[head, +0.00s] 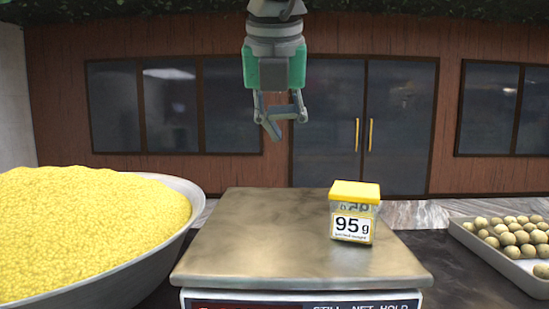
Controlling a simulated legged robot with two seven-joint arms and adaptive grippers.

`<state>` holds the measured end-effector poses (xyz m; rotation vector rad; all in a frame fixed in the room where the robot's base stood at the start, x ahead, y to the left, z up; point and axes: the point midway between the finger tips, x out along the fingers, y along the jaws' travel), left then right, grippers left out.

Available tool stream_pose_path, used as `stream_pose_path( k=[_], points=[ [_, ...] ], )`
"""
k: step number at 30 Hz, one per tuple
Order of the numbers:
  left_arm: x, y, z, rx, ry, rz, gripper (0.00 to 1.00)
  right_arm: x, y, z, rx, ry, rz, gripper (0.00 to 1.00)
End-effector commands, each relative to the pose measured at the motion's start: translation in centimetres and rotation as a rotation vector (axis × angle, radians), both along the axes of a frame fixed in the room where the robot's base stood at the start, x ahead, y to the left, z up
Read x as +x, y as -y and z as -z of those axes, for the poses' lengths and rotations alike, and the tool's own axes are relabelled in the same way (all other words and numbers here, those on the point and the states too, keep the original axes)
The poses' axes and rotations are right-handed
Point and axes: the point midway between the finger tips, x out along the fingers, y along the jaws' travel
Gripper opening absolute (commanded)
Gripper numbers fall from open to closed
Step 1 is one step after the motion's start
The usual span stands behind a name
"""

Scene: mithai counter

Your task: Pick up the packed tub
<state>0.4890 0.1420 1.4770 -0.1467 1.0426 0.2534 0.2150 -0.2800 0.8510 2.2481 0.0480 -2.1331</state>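The packed tub (355,212) is a small clear box with a yellow lid and a white label reading "95 g". It stands upright on the right part of the scale's metal plate (270,240). My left gripper (283,125) hangs down from the top of the head view, above and to the left of the tub and clear of it. Its fingers overlap in this view, so I cannot tell whether they are open or shut. Nothing shows between them. My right gripper is not in view.
A large metal bowl (197,204) heaped with yellow grains (85,225) stands left of the scale. A tray (505,262) of several round sweets (508,238) stands at the right. The plate left of the tub is bare. Dark counter (450,275) shows between scale and tray.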

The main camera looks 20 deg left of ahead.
Motion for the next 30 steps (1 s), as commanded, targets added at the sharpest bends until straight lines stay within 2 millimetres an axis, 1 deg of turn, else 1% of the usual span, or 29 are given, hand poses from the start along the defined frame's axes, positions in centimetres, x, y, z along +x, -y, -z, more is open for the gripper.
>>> stream_pose_path(
  k=[9, 11, 12, 14, 15, 16, 26, 30],
  points=[
    [0.0, -0.1, -0.3, -0.001, 0.0, 0.0, 0.0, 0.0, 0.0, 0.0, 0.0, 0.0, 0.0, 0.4],
    [0.0, -0.2, -0.3, -0.002, 0.001, 0.0, 0.2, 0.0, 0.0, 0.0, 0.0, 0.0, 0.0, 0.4],
    [0.0, -0.2, -0.3, -0.002, 0.001, 0.0, 0.34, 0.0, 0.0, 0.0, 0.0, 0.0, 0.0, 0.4],
    [0.0, -0.2, -0.3, -0.002, 0.002, -0.001, 0.56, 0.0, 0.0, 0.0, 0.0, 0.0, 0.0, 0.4],
    [0.0, -0.2, -0.3, -0.002, 0.002, -0.001, 0.7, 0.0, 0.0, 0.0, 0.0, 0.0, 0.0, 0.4],
    [0.0, -0.2, -0.3, -0.002, 0.002, -0.001, 0.8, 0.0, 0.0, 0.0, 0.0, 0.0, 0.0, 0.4],
    [0.0, -0.1, -0.4, -0.002, 0.002, 0.0, 0.8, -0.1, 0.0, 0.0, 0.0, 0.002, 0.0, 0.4],
    [-0.6, 0.0, -1.6, -0.003, 0.004, 0.0, 0.8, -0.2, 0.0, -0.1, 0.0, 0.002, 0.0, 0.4]
  ],
)
